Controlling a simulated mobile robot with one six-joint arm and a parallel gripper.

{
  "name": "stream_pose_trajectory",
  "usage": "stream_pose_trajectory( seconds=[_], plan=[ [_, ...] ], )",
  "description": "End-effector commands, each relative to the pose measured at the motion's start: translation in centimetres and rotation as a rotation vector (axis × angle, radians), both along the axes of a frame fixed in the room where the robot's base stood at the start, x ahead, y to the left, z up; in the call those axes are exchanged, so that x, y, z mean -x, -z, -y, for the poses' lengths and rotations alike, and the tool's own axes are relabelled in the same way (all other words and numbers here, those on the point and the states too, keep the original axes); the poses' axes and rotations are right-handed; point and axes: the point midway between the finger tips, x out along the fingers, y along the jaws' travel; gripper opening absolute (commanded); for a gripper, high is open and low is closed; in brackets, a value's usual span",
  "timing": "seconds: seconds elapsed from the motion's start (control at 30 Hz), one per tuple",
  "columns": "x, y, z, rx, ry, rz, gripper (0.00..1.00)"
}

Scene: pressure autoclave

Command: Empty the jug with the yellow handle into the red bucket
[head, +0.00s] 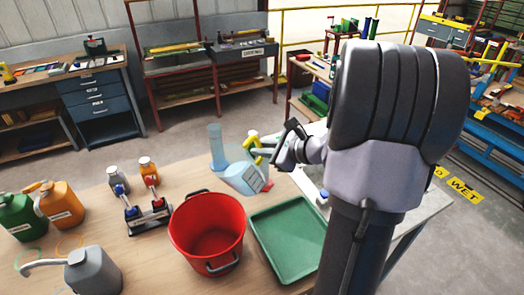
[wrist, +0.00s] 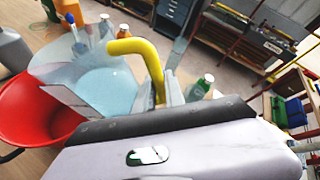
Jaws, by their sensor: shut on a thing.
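The clear jug (head: 243,179) holds pale blue liquid and looks tilted, behind and to the right of the red bucket (head: 180,236). Its yellow handle (head: 253,146) is on the side toward my gripper (head: 272,153), which is shut on it. In the wrist view the yellow handle (wrist: 148,58) rises from between the fingers, and the jug (wrist: 105,88) with its liquid is beyond. The red bucket (wrist: 25,118) is at the left there, partly covered by the jug. The bucket looks empty in the head view. I cannot tell whether the jug touches the table.
A green tray (head: 262,258) lies right of the bucket. A blue cylinder (head: 215,148) stands behind. A grey can (head: 92,272), a green jug (head: 17,217) and an orange jug (head: 62,206) are at the left.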

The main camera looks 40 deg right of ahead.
Motion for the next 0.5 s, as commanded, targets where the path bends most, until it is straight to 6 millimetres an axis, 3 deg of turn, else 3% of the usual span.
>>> stream_pose_trajectory(
  seconds=[0.13,0.5],
  plan=[
    [0.00,-0.65,-0.12,0.021,0.001,0.004,0.00],
    [-0.02,-0.18,-0.13,0.085,-0.001,0.011,0.00]
  ],
)
